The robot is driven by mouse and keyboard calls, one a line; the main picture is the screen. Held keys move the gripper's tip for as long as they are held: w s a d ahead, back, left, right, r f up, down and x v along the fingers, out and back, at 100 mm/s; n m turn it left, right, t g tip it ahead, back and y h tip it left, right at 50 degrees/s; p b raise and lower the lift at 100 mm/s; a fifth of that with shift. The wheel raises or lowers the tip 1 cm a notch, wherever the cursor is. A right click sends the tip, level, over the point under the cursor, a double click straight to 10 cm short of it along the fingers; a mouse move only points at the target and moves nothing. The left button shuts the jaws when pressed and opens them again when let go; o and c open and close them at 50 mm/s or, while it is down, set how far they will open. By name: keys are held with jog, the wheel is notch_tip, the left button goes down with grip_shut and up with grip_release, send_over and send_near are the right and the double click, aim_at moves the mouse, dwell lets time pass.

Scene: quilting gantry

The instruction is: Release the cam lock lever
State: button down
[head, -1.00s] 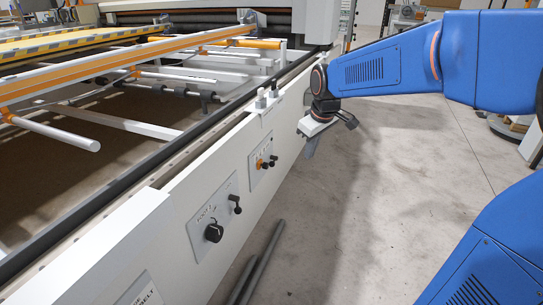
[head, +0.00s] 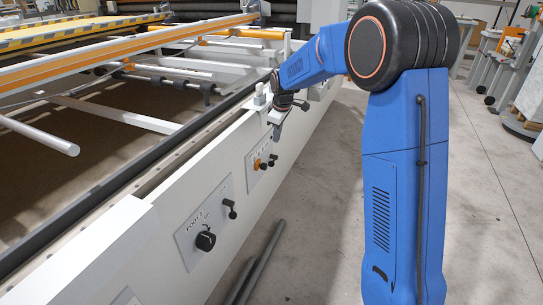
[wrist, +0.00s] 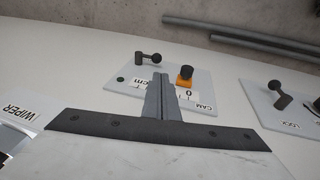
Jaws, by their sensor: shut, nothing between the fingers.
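My gripper (head: 276,134) is shut and empty, above and close to the front panel of the machine in the head view. Its fingers (wrist: 160,78) show in the wrist view in front of a plate (wrist: 122,78) marked CAM. This plate carries a black ball-ended lever (wrist: 150,58), which also shows in the head view (head: 273,158). The lever appears apart from the fingers. Beside it are an orange block with a black knob (wrist: 186,76) and a white scale, partly hidden by the fingers. I cannot tell whether the lever is locked.
Another plate (head: 190,243) holds a round black knob (head: 206,241) and a black lever (head: 231,210). Two grey bars (head: 262,262) lie on the floor along the machine. Orange rails (head: 130,50) span the frame.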

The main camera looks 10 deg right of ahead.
aim_at(271, 164)
jog(key=shift+w+a+f, duration=0.1)
jog(key=shift+w+f, duration=0.35)
jog(key=shift+w, duration=0.35)
jog(key=x, duration=1.4)
jog(key=shift+s, duration=0.15)
jog(key=shift+f, duration=0.15)
jog(key=shift+s+a+f, duration=0.15)
jog(key=shift+s+f, duration=0.1)
jog(key=shift+f, duration=0.4)
jog(key=shift+s+a+f, duration=0.2)
jog(key=shift+s+f, duration=0.1)
jog(key=shift+f, duration=1.95)
